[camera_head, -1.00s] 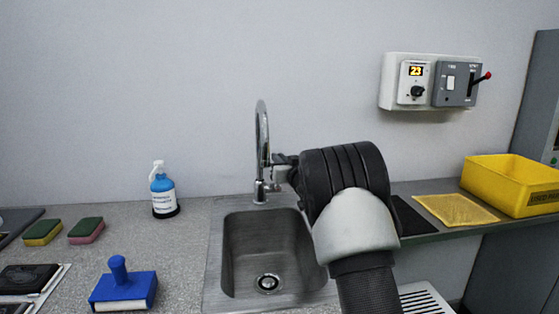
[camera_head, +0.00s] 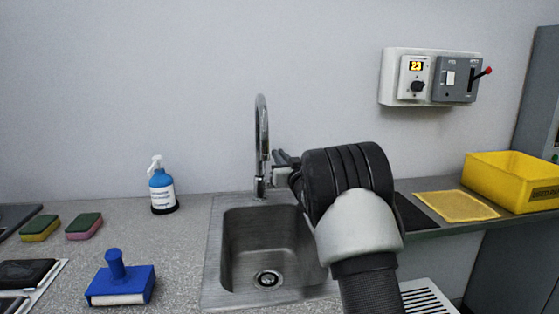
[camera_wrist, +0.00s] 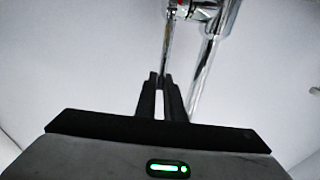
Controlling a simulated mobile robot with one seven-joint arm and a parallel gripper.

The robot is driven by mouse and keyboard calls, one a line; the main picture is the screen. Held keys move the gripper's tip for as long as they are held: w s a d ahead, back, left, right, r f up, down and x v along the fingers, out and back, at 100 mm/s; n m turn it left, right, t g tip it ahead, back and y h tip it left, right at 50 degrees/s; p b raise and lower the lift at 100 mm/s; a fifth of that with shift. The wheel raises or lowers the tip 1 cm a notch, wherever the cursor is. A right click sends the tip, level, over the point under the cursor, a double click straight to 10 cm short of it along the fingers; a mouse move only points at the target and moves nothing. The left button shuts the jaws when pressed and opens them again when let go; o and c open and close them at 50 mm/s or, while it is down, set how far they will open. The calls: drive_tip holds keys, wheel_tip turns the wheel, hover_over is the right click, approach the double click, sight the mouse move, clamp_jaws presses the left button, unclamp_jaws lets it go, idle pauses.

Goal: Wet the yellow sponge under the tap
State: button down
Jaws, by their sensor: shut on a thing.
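The yellow sponge (camera_head: 39,228), with a green top, lies on the counter at the far left, well apart from my gripper. The chrome tap (camera_head: 261,140) stands upright behind the sink (camera_head: 233,285); no water shows in the basin. My gripper (camera_head: 281,158) is just right of the tap in the head view, partly hidden by my own wrist. In the wrist view my gripper (camera_wrist: 161,78) is shut on the tap's thin lever (camera_wrist: 168,48), which runs up to the tap body (camera_wrist: 192,8) with a red mark. The tap's thicker pipe is beside it on the right.
A pink sponge (camera_head: 84,226) lies beside the yellow one. A yellow bin (camera_head: 500,190) and yellow mat (camera_head: 456,206) are on the right shelf.

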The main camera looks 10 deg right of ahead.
drive_tip(key=c, duration=1.9)
unclamp_jaws()
drive_tip(key=shift+o, duration=0.2)
drive_tip(key=p+v, duration=0.1)
drive_tip(key=v, duration=1.6)
drive_tip(key=shift+s+p, duration=0.25)
drive_tip(key=shift+p, duration=0.1)
drive_tip(key=shift+d+r, duration=0.1)
